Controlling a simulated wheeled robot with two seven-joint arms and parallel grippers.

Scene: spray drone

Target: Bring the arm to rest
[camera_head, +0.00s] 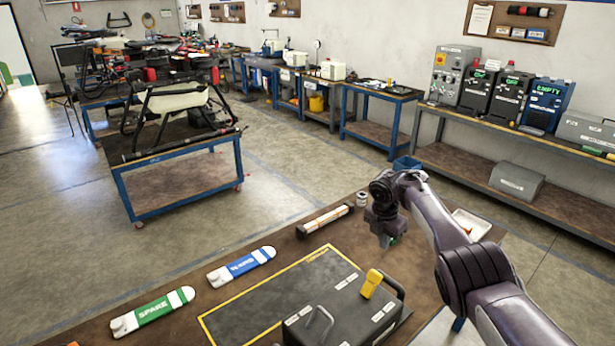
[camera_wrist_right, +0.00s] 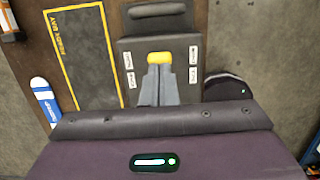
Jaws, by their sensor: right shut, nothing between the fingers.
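My right arm comes in from the lower right of the head view and is raised over the brown workbench (camera_head: 255,262). Its gripper (camera_head: 388,240) points down beyond the black case and holds nothing. In the right wrist view the two grey fingers (camera_wrist_right: 160,70) are together, and their tips overlap the near edge of a yellow piece in the picture. That yellow piece (camera_head: 371,283) stands on the black case (camera_head: 345,318); I cannot tell from the wrist view whether the fingers touch it, but in the head view they are apart. My left gripper is not in view.
A green-labelled piece (camera_head: 152,311) and a blue-labelled piece (camera_head: 241,266) lie to the left. A white tray (camera_head: 470,224) sits behind my arm. A blue-framed table (camera_head: 185,180) stands across open floor.

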